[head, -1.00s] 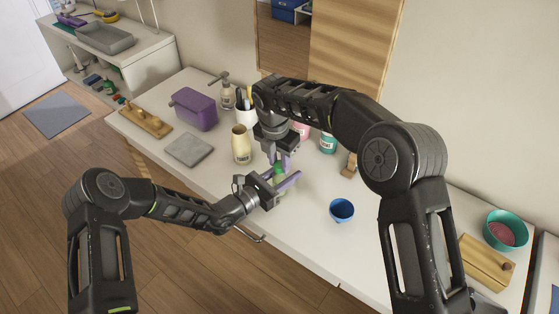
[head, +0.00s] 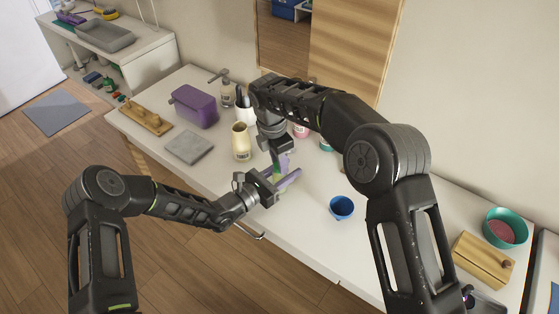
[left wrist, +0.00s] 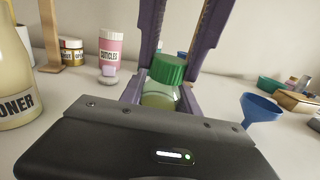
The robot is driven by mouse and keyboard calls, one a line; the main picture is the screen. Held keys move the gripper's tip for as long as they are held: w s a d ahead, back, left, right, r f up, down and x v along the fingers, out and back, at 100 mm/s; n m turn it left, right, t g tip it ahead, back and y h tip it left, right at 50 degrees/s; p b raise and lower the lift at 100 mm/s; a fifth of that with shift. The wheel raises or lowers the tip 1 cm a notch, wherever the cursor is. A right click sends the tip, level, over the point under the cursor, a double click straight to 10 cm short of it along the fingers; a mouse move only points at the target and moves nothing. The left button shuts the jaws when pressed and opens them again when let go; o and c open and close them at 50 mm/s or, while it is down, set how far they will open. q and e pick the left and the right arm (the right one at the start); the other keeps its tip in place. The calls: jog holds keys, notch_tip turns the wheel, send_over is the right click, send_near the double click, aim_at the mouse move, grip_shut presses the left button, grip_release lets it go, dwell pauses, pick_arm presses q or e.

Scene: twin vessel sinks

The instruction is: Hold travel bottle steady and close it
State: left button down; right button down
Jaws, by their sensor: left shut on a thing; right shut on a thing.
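The travel bottle (left wrist: 158,95) is small, clear and greenish, and stands upright in the left wrist view. Its green cap (left wrist: 167,68) sits on top of the bottle; I cannot tell how tightly. My left gripper (head: 283,182) is shut on the bottle's body from the front, its purple fingers on either side. My right gripper (head: 281,160) reaches down from above, and its purple fingers are shut on the cap, as the left wrist view shows. In the head view the fingers hide most of the bottle. The bottle's base is hidden behind my left gripper in the left wrist view.
A cream bottle (head: 241,142) stands left of the grippers and a blue funnel (head: 341,208) right of them. A grey tray (head: 189,147) and purple box (head: 195,107) lie farther left. A teal bowl (head: 505,228) and wooden box (head: 483,258) are at far right. The counter around the funnel is clear.

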jog(key=m, duration=0.6)
jog(key=shift+w+a+g, duration=0.1)
jog(key=shift+g, duration=0.2)
jog(key=m, duration=0.3)
jog(key=m+g, duration=0.1)
jog(key=m, duration=0.5)
jog(key=shift+m, duration=0.4)
jog(key=c, duration=1.1)
grip_release()
